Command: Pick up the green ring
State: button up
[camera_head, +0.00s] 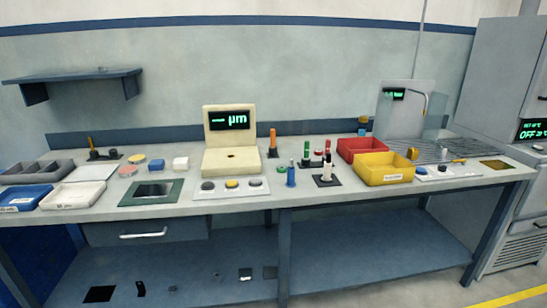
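A small, flat, round green thing (281,169) lies on the grey workbench (226,208), just left of an upright blue piece (291,176). It looks like the green ring, but it is too small to tell whether it has a hole. An upright green piece (307,150) stands a little behind and to the right of it. My gripper is not in view.
Upright red (327,159) and white (327,169) pieces and a yellow bin (385,174) stand to the right. A cream gauge with a display (228,119) and a white tray with round pieces (232,193) are to the left. The bench's front strip is mostly clear.

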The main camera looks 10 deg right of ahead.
aim_at(281, 169)
jog(key=i+u, duration=0.1)
jog(key=i, duration=0.75)
jog(key=i+l+u, duration=0.1)
jog(key=i, duration=0.75)
jog(key=i+l+u, duration=0.15)
jog(key=u, duration=0.15)
jog(key=i, duration=0.05)
